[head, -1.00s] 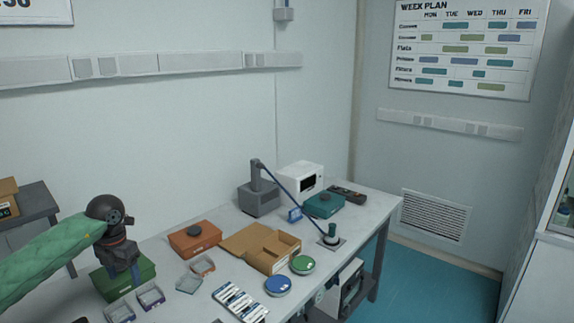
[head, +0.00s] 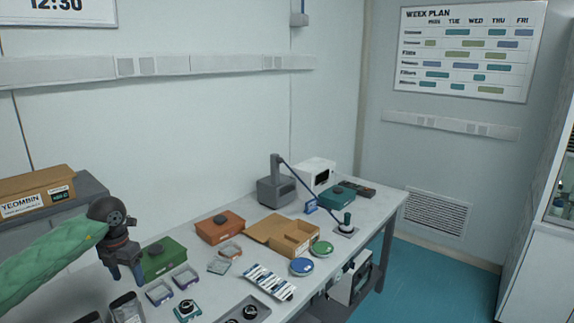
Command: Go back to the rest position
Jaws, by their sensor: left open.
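My left gripper (head: 126,274) hangs at the end of the green-sleeved arm at the left of the head view. Its dark fingers point down and are open, with nothing seen between them. It is above the left part of the table, just left of a green box (head: 162,258). Whether it touches anything below cannot be told. My right gripper is not in view.
The table (head: 379,207) holds an orange box (head: 219,228), an open cardboard box (head: 298,238), a blue round tin (head: 302,267), a green round tin (head: 321,248), small frames, and a grey tray (head: 262,312). Blue floor (head: 430,285) lies clear at right.

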